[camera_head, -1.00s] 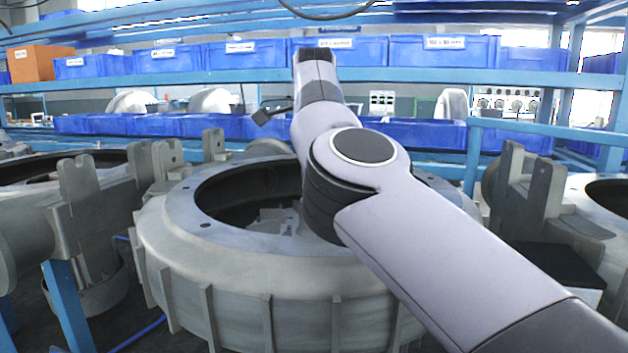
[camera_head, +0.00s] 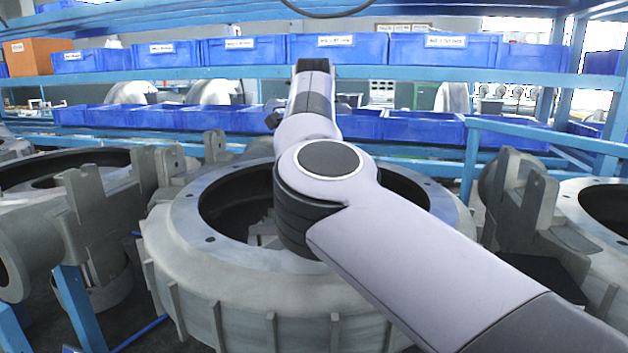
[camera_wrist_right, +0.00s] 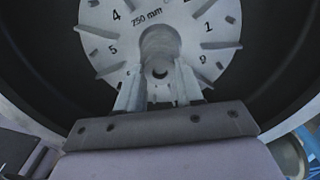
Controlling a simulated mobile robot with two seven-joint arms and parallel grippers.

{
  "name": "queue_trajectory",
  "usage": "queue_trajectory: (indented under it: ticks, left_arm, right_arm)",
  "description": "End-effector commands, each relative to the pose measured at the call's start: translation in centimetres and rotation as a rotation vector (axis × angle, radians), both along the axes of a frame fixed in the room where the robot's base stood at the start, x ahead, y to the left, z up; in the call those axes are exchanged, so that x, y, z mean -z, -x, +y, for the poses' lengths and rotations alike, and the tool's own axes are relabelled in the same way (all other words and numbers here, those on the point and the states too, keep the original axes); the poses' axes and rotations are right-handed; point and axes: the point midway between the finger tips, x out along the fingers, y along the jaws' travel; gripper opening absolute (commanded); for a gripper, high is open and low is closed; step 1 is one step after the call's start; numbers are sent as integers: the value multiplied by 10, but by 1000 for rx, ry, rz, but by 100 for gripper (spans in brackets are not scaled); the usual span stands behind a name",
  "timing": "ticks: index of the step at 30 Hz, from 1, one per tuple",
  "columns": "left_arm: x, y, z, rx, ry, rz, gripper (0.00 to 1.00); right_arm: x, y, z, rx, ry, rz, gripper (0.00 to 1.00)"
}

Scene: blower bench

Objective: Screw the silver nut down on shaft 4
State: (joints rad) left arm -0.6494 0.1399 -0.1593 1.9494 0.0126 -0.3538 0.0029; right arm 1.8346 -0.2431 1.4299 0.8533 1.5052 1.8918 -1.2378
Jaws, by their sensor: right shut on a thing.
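In the right wrist view, my right gripper (camera_wrist_right: 157,80) points at the middle of a pale round disc (camera_wrist_right: 105,42) marked "750 mm" and with digits. Its two fingers are close around a small round grey piece (camera_wrist_right: 160,68), which looks like the silver nut, in front of the disc's round hub (camera_wrist_right: 160,42). Where it meets the shaft is too dark and small to tell. In the head view, my right arm reaches over the large grey ring housing (camera_head: 190,268), and its gripper is hidden. My left gripper is in neither view.
Grey castings stand left (camera_head: 95,215) and right (camera_head: 520,205) of the ring housing. A blue rail (camera_head: 470,160) stands at back right. Blue bins (camera_head: 335,50) line the shelves behind. In the wrist view, the dark housing wall (camera_wrist_right: 45,50) surrounds the disc, and short ribs stick out of its face.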

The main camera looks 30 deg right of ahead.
Motion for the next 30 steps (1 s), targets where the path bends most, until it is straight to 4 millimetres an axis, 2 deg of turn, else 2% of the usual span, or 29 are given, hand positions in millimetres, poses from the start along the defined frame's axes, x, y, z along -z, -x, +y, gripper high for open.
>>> queue_trajectory:
  ticks: [3,30]
  left_arm:
    - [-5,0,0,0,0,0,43]
    - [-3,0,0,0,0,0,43]
  right_arm:
    - [-1,0,0,132,0,0,0]
    - [1,0,0,1129,0,0,0]
